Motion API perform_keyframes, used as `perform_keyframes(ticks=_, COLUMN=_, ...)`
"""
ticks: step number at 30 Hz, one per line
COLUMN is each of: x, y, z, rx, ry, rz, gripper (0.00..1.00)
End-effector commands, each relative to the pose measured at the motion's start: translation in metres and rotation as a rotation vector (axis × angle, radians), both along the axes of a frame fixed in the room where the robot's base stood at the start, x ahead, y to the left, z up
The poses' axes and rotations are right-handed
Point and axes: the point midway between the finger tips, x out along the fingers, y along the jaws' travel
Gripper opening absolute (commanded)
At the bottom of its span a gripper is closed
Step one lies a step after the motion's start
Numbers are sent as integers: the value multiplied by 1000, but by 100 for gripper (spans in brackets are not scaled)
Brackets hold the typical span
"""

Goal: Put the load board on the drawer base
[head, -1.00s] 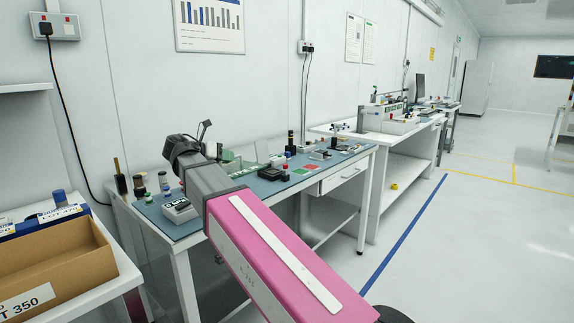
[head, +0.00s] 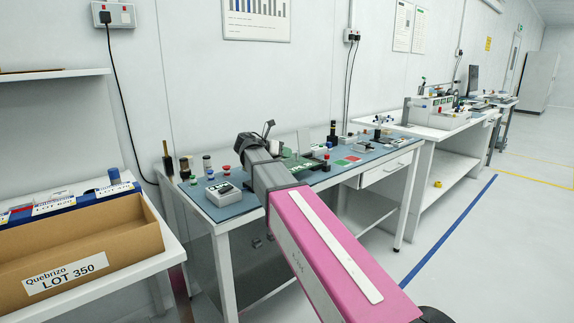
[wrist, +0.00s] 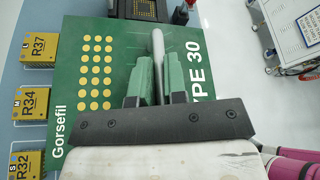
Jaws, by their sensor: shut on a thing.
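The load board, a green plate with rows of gold dots and the words "Gorsefil" and "TYPE 30", fills the middle of the wrist view (wrist: 120,50). My gripper (wrist: 159,74) is shut on the pale upright handle (wrist: 158,45) of the board, with a green finger on each side. In the head view my arm hides the fingers, and a green plate (head: 298,163) shows just beyond it over the blue bench mat. I cannot tell whether the board touches the surface below. I cannot surely pick out the drawer base.
A black block with a yellow-dotted face (wrist: 146,8) lies beyond the board. Yellow tagged blocks (wrist: 34,103) stand left of it. Several small parts crowd the blue mat (head: 233,207). A cardboard box (head: 85,245) stands on the left shelf. Floor at right is open.

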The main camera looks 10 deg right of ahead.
Motion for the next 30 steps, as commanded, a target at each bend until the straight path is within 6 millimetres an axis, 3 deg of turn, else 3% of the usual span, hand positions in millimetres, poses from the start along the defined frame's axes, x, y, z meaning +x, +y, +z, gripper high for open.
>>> perform_keyframes(ticks=7, x=4, y=-6, z=-11, rx=-1, ry=0, rz=1, gripper=0)
perform_keyframes(ticks=15, x=4, y=-6, z=-43, rx=-1, ry=2, rz=1, gripper=0)
perform_keyframes(ticks=26, x=4, y=-6, z=-46, rx=-1, ry=-1, rz=0, gripper=0)
perform_keyframes(ticks=27, x=4, y=-6, z=-46, rx=1, ry=0, rz=1, gripper=26)
perform_keyframes(ticks=28, x=4, y=-6, z=-46, rx=1, ry=0, rz=1, gripper=35)
perform_keyframes(ticks=30, x=4, y=-6, z=-46, rx=1, ry=0, rz=1, gripper=38)
